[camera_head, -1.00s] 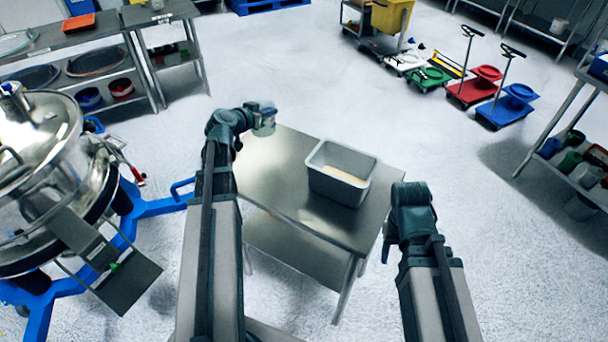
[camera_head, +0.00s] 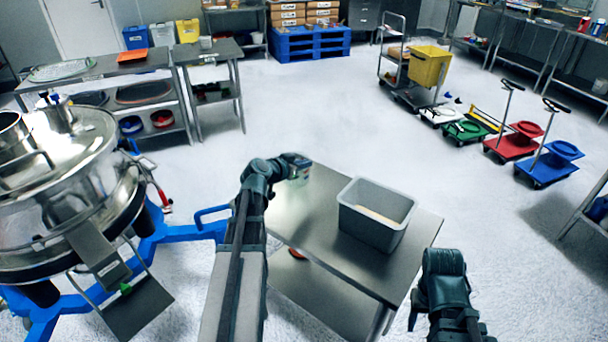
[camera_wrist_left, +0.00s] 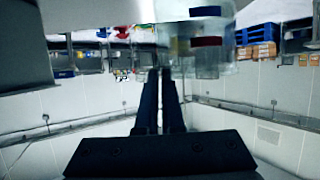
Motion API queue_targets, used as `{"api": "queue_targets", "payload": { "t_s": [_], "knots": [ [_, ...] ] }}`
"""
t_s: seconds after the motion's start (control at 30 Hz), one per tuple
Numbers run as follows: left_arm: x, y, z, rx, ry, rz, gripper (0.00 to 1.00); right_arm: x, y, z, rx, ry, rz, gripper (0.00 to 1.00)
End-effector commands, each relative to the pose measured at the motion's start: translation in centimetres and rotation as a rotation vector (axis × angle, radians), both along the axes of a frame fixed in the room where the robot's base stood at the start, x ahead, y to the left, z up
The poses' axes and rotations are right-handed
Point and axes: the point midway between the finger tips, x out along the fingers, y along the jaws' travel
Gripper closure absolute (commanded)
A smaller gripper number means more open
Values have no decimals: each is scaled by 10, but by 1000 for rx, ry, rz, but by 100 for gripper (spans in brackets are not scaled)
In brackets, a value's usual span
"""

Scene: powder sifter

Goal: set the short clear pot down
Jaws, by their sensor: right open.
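The short clear pot (camera_head: 299,172) is at my left gripper (camera_head: 296,166), by the back left edge of the steel table (camera_head: 322,236). In the left wrist view the see-through pot (camera_wrist_left: 222,52) sits at the tips of my left fingers (camera_wrist_left: 160,76), mostly to their right. The fingers are close together and look shut on its wall. Coloured bands show on or through it. I cannot tell whether its base touches the tabletop. My right gripper (camera_head: 418,306) is low at the front right, beside the table, open, with its fingers mostly hidden.
A grey bin (camera_head: 368,226) with pale powder stands on the table, right of the pot. The steel sifter (camera_head: 70,190) on its blue frame (camera_head: 165,232) is at the left. The tabletop between pot and bin is clear.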

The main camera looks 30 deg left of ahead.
Motion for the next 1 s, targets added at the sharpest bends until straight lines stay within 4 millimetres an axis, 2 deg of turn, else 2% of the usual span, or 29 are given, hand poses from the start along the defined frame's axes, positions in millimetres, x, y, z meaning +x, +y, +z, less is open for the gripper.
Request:
{"api": "queue_targets", "payload": {
  "t_s": [0.03,0.13,0.57,0.6,0.73,1.0],
  "knots": [
    [0,0,-13,0,0,0,100,0,0,-13,0,0,0,50],
    [0,0,-25,0,0,0,100,0,0,-25,0,0,0,50],
    [0,0,-28,0,0,0,100,0,0,-28,0,0,0,50],
    [0,0,-27,0,0,0,90,0,0,-27,0,0,0,50],
    [0,0,-26,0,0,0,67,0,0,-26,0,0,0,50],
    [0,0,-26,0,0,0,65,0,0,-26,0,0,0,50]
  ]
}}
